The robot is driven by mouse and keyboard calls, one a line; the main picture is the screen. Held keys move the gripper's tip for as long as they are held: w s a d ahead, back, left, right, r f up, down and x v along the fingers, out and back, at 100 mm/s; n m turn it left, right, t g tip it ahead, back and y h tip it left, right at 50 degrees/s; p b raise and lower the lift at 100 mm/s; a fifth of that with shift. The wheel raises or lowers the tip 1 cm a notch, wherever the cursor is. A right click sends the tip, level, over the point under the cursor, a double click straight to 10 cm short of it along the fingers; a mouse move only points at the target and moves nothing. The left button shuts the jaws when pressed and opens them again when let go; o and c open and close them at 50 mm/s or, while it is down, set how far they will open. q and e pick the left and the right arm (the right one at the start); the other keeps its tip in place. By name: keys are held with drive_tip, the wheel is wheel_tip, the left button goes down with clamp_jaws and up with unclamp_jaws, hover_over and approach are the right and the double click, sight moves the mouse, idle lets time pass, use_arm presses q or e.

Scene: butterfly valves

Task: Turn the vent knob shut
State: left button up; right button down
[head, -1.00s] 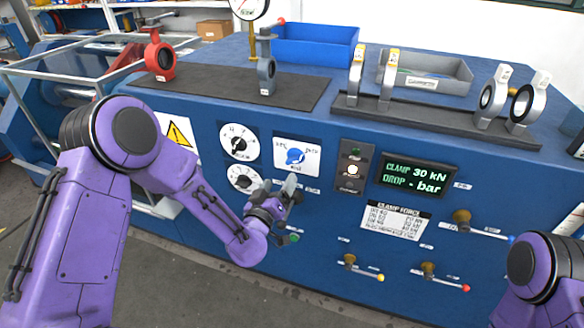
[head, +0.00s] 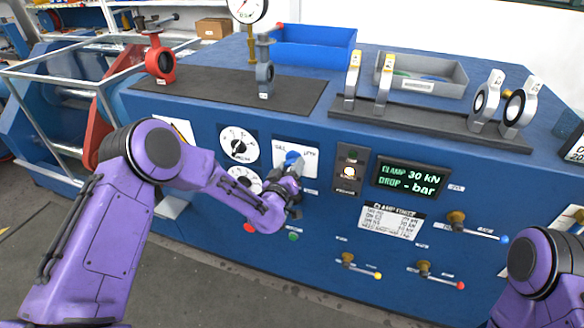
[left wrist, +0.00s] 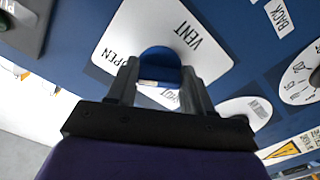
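The blue vent knob (head: 292,157) sits on a white plate (head: 311,160) on the front of the blue panel. In the left wrist view the knob (left wrist: 160,66) lies between the two fingers of my left gripper (left wrist: 158,82), and the plate (left wrist: 112,45) reads VENT and OPEN. The fingers stand apart on both sides of the knob; whether they touch it is hard to tell. In the head view my left gripper (head: 290,178) is right in front of the knob and covers its lower part. My right gripper is out of view.
Two white dials (head: 238,144) are left of the vent plate. A lit button box (head: 349,168) and a display reading CLAMP 30 kN (head: 411,178) are to its right. Levers with blue (head: 504,239), yellow and red tips stick out lower right. A green button (head: 293,236) is below.

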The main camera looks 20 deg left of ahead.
use_arm(q)
drive_tip(key=shift+d, duration=0.1)
drive_tip(key=n+b, duration=1.7)
drive_tip(key=n, duration=0.3)
drive_tip(key=shift+r, duration=0.2)
drive_tip(key=n+b, duration=0.2)
drive_tip(key=shift+r+n+b, duration=0.1)
drive_tip(key=shift+n+b, duration=0.2)
drive_tip(key=shift+r+n+b, duration=0.2)
drive_tip(key=shift+n+b, duration=0.45)
drive_tip(key=shift+n, duration=0.05)
